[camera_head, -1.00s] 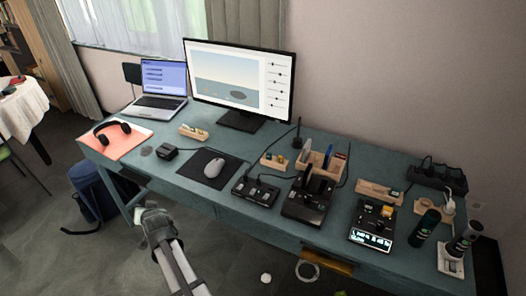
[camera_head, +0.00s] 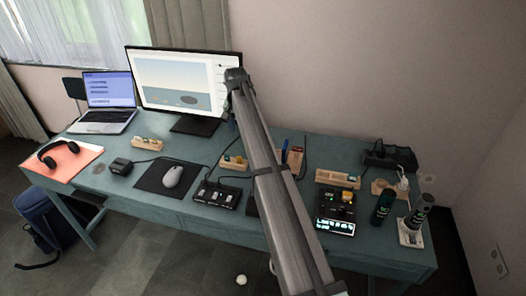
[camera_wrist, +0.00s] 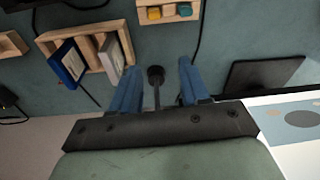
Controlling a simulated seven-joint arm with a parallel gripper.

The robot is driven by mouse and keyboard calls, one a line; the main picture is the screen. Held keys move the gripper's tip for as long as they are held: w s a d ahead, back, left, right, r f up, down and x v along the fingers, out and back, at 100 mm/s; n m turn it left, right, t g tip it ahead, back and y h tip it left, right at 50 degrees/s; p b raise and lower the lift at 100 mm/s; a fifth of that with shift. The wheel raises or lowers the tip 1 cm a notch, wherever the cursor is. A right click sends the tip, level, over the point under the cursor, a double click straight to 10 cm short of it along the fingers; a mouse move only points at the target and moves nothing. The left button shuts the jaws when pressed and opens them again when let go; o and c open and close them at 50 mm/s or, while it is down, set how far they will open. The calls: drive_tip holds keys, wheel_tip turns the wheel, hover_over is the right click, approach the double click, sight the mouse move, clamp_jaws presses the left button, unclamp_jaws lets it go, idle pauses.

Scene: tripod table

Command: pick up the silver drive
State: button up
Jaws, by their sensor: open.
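A silver-grey, slab-shaped item (camera_wrist: 112,57), which looks like the silver drive, stands in a wooden organizer (camera_wrist: 87,33) in the wrist view. A blue slab (camera_wrist: 68,63) stands beside it. In the head view the organizer (camera_head: 296,157) is partly hidden by my arm, and I cannot make out the drive there. My gripper (camera_wrist: 160,67) is open, with its two blue fingers apart and nothing held. In the wrist view the organizer is left of the fingers. In the head view my gripper (camera_head: 237,79) is raised in front of the monitor's right edge.
A thin black stand (camera_wrist: 156,76) shows between the fingers, apparently below them. The monitor (camera_head: 180,82) is close to the gripper. A small wooden tray with coloured blocks (camera_wrist: 169,12), a black hub (camera_head: 217,194) and a mouse (camera_head: 173,176) are on the desk.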

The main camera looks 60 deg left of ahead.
drive_tip(key=w+d+r+m+h, duration=0.1)
drive_tip(key=w+d+r, duration=0.2)
drive_tip(key=w, duration=0.5)
drive_tip(key=shift+g, duration=0.3)
drive_tip(key=f, duration=0.8)
drive_tip(key=shift+d, duration=0.2)
drive_tip(key=shift+w+f, duration=0.15)
drive_tip(key=shift+f, duration=1.2)
drive_tip(key=shift+w+f, duration=0.1)
drive_tip(key=shift+f, duration=1.25)
clamp_jaws()
